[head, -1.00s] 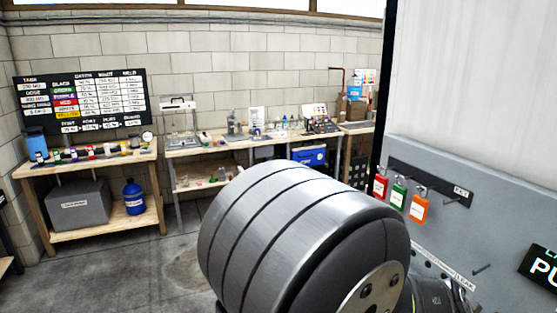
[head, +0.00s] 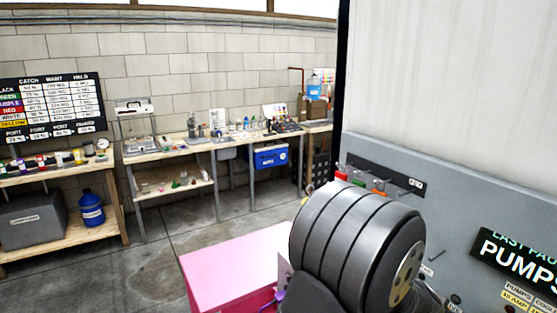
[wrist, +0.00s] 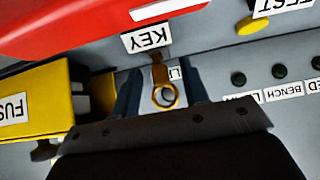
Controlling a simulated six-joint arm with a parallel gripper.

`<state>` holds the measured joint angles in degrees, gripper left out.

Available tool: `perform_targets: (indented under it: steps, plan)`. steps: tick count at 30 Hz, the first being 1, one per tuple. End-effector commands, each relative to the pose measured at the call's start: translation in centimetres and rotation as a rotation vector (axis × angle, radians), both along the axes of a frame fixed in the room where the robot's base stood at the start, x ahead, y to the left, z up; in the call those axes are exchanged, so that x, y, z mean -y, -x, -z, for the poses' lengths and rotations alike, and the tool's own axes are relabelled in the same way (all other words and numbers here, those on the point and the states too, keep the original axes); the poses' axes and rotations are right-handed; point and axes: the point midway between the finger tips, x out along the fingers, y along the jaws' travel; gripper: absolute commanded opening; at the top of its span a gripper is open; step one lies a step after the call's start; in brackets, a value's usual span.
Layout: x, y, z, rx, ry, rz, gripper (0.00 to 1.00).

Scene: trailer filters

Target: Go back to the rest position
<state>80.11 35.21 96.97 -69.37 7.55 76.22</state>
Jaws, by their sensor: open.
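My gripper (wrist: 162,92) shows in the wrist view with its two dark blue fingers apart. A brass key with a ring-shaped head (wrist: 165,96) shows between the fingertips, in front of a grey panel, under a white KEY label (wrist: 147,38). I cannot tell whether the fingers touch it. In the head view my grey arm link fills the lower right, and my gripper is not visible there.
In the wrist view a red part (wrist: 80,22) and a yellow FUSE box (wrist: 32,100) are close by. In the head view a pink-topped box (head: 235,265) stands left of my arm. A grey PUMPS panel (head: 440,215) is at right. Benches (head: 150,148) line the back wall.

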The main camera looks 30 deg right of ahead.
Motion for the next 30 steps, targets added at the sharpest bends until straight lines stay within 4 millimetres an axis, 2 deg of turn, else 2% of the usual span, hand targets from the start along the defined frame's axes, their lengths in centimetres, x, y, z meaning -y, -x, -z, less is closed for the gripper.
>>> perform_targets:
  steps: [16, 30]
  plan:
    - [-0.2, 0.0, -0.3, 0.001, 0.001, 0.001, 0.41]
    - [-4.5, 0.0, -4.5, 0.001, 0.002, 0.001, 0.41]
